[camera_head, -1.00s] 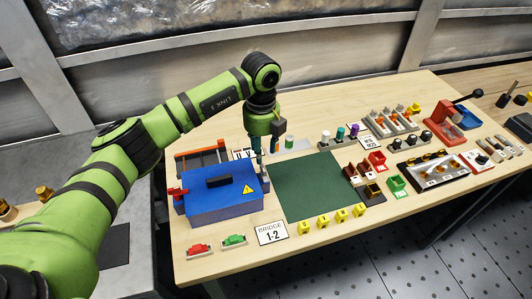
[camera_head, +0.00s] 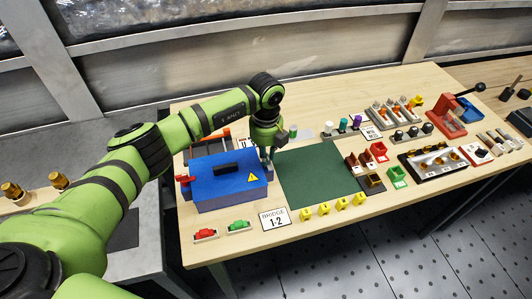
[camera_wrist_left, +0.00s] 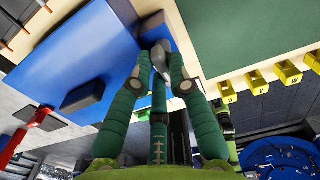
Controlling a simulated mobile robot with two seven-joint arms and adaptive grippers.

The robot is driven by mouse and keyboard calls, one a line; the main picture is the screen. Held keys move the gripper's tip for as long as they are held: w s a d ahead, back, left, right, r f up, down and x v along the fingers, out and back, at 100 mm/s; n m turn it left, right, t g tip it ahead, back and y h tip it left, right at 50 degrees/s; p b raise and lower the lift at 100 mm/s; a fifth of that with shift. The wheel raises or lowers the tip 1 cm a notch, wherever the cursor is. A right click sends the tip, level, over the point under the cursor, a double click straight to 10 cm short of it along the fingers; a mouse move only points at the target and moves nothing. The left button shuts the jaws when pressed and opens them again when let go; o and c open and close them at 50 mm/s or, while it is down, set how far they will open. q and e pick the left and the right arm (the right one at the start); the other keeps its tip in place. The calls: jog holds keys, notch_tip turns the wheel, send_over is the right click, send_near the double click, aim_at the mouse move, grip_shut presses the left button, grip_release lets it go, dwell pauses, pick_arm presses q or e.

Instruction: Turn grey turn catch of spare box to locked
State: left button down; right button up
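The spare box is a blue box (camera_head: 228,187) with a black handle and a yellow warning mark, at the left of the table. My left gripper (camera_head: 268,158) points down at the box's right edge, near its far corner. In the left wrist view, a grey piece that looks like the turn catch (camera_wrist_left: 160,60) sits at the box's edge, between the green fingers of my left gripper (camera_wrist_left: 160,75). The fingers lie close around it; whether they press on it is not clear. The catch is hidden in the head view. My right gripper is not in view.
A red catch (camera_head: 183,179) is on the box's left side. A green mat (camera_head: 310,178) lies right of the box. A "BRIDGE 1-2" card (camera_head: 274,219), red and green parts and several yellow pieces (camera_head: 324,209) line the front. Bins and fixtures fill the right side.

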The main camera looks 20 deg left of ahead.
pick_arm(q)
jog(key=m+b, duration=0.2)
jog(key=shift+w+a+f+b, duration=0.1)
jog(key=shift+f+b, duration=0.1)
jog(key=shift+b, duration=0.2)
jog(key=m+b, duration=0.7)
jog(key=shift+w+m, duration=0.1)
jog(key=shift+m, duration=0.2)
jog(key=m+b, duration=0.3)
jog(key=m, duration=0.1)
jog(key=shift+w+r+m+b, duration=0.15)
jog(key=shift+m+b, duration=0.8)
jog(key=shift+m, duration=1.15)
jog(key=shift+r, duration=0.1)
jog(key=c, duration=1.2)
grip_release()
jog(key=shift+d, duration=0.2)
